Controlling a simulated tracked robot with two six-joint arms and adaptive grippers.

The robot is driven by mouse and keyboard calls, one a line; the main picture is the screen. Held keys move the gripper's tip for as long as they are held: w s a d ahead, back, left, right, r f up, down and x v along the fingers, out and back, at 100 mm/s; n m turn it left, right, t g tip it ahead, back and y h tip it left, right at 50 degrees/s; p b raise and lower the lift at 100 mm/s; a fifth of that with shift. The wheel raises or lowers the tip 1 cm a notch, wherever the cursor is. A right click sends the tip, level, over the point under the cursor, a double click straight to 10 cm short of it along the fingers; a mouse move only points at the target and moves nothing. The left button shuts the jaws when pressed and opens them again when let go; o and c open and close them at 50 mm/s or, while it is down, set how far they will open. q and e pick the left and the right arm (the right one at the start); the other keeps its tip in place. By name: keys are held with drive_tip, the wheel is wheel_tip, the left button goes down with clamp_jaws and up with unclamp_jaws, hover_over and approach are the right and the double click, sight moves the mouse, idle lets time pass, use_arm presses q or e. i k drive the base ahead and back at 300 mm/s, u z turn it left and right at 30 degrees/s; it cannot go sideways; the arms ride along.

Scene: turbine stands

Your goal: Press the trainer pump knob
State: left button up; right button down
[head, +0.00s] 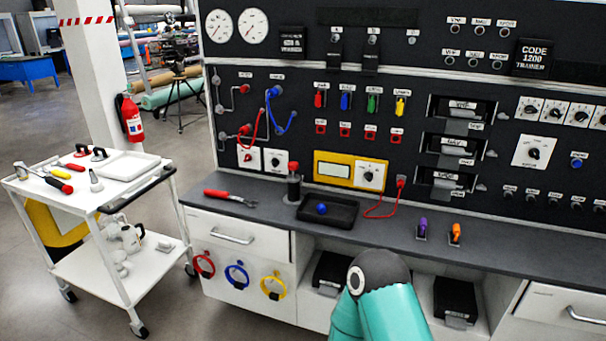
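A small dark upright device with a red knob on top (293,167) stands on the grey bench top, against the trainer panel (300,100). It looks like the pump, but I cannot read a label on it. Its red top shows clear, with nothing touching it. A teal link of one of my arms rises at the bottom centre, in front of the bench and well apart from the knob. Neither of my grippers is in view.
Right of the knob, a black tray (345,222) holds a blue ball (321,208). A red-handled tool (228,198) lies to its left. A red cable (380,212) hangs onto the bench. A white cart (135,167) stands at the left.

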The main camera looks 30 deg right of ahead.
sight(293, 165)
drive_tip(key=k, duration=0.7)
drive_tip(key=z, duration=0.2)
drive_tip(key=i, duration=0.8)
drive_tip(key=z, duration=0.4)
drive_tip(key=i, duration=1.3)
drive_tip(key=u, duration=0.6)
